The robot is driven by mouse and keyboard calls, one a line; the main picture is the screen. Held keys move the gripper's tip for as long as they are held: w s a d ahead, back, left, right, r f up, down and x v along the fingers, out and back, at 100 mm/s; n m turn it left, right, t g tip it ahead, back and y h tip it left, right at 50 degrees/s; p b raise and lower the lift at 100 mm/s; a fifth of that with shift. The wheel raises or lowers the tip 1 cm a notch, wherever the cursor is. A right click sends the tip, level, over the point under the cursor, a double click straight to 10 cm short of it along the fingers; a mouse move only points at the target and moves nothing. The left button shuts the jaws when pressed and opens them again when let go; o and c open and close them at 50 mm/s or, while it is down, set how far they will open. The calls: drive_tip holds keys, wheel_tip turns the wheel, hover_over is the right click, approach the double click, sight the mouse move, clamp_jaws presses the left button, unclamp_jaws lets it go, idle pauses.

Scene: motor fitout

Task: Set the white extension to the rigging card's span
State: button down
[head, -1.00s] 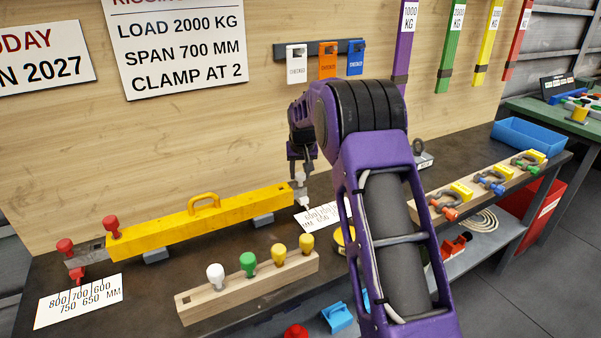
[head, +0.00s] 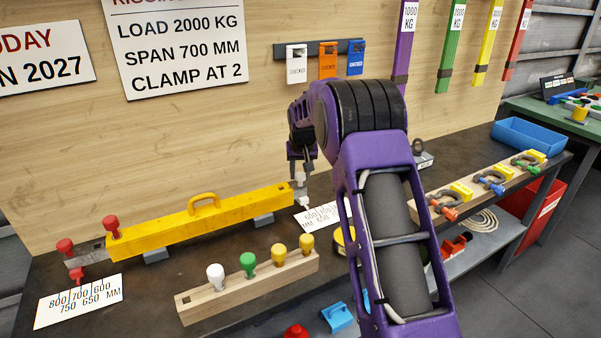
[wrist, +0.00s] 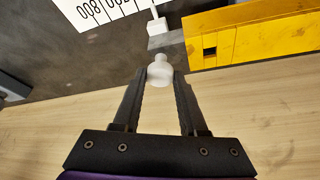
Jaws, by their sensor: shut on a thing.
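The rigging card (head: 185,50) on the back board reads load 2000 kg, span 700 mm, clamp at 2. A yellow beam (head: 195,217) lies on the bench. Its right end holds the white extension, with a white knob and a white pointer block (head: 304,203) beside a scale card (head: 317,217). My gripper (head: 301,172) is shut on the white knob (wrist: 160,71), seen between the fingertips in the wrist view. That view also shows the pointer block (wrist: 157,26) at the scale card (wrist: 95,10). The mark under the pointer cannot be read clearly.
The beam's left end has red knobs (head: 65,246) and another scale card (head: 79,300). In front stands a wooden rack (head: 250,288) with white, green and yellow knobs. Shackles on a wooden block (head: 480,192) and a blue tray (head: 532,137) are to the right.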

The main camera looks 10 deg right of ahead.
drive_tip(key=d, duration=0.1)
drive_tip(key=w+d, duration=0.1)
drive_tip(key=d, duration=0.1)
drive_tip(key=d+p, duration=0.1)
drive_tip(key=d, duration=0.1)
drive_tip(key=shift+w, duration=0.35)
drive_tip(key=shift+c, duration=2.3)
unclamp_jaws()
drive_tip(key=shift+a, duration=0.1)
drive_tip(key=v, duration=1.7)
drive_tip(key=shift+r, duration=0.3)
drive_tip(key=shift+s, duration=0.1)
